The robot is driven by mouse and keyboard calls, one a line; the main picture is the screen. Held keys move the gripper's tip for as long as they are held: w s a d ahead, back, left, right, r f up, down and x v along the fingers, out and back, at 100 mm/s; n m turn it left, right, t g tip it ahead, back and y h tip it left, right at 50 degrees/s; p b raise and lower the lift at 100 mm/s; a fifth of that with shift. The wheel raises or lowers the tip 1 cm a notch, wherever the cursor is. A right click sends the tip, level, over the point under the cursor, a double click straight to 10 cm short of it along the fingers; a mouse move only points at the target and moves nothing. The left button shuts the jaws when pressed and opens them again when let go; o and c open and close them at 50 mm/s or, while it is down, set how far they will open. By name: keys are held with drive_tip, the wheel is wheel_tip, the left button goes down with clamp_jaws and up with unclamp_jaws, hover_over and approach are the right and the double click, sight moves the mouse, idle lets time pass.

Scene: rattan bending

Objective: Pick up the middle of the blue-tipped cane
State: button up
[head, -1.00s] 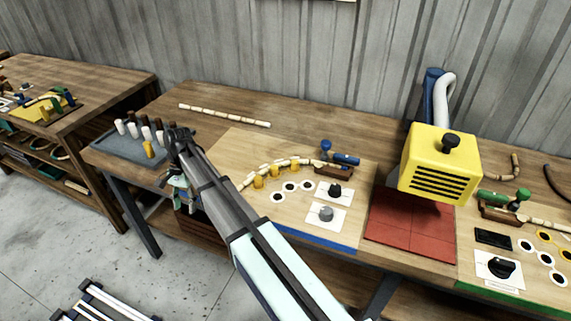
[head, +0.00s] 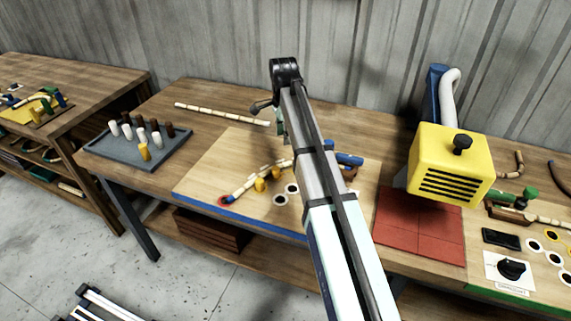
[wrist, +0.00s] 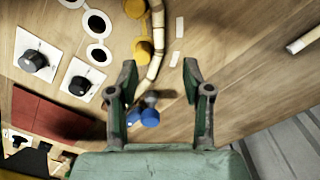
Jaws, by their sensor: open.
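A jointed pale cane (head: 248,184) lies bent along yellow pegs on the light board (head: 205,172). Its lower left end looks dark blue and sits at a red ring (head: 224,200). My arm hides its other end in the head view. In the wrist view, part of this cane (wrist: 157,40) runs past a yellow peg (wrist: 142,50) towards a blue-handled clamp (wrist: 149,116). My gripper (wrist: 160,76) is open and empty above the board, with cane and clamp showing between its fingers. It is mostly hidden behind my arm in the head view (head: 280,128).
A straight pale cane (head: 222,114) lies at the back of the bench. A grey tray (head: 130,155) of pegs stands left. A yellow heater box (head: 450,165) stands over a red mat (head: 420,225) at right. Knobs (wrist: 34,60) sit beside the board's white rings (wrist: 98,54).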

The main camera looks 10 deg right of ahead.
drive_tip(key=p, duration=0.1)
hover_over(284, 165)
drive_tip(key=f, duration=0.4)
drive_tip(key=w+f, duration=0.1)
drive_tip(key=f, duration=0.1)
drive_tip(key=shift+f, duration=0.3)
drive_tip(key=shift+s+f+p, duration=0.15)
drive_tip(key=shift+f+p, duration=0.9)
drive_tip(key=shift+f, duration=1.6)
clamp_jaws()
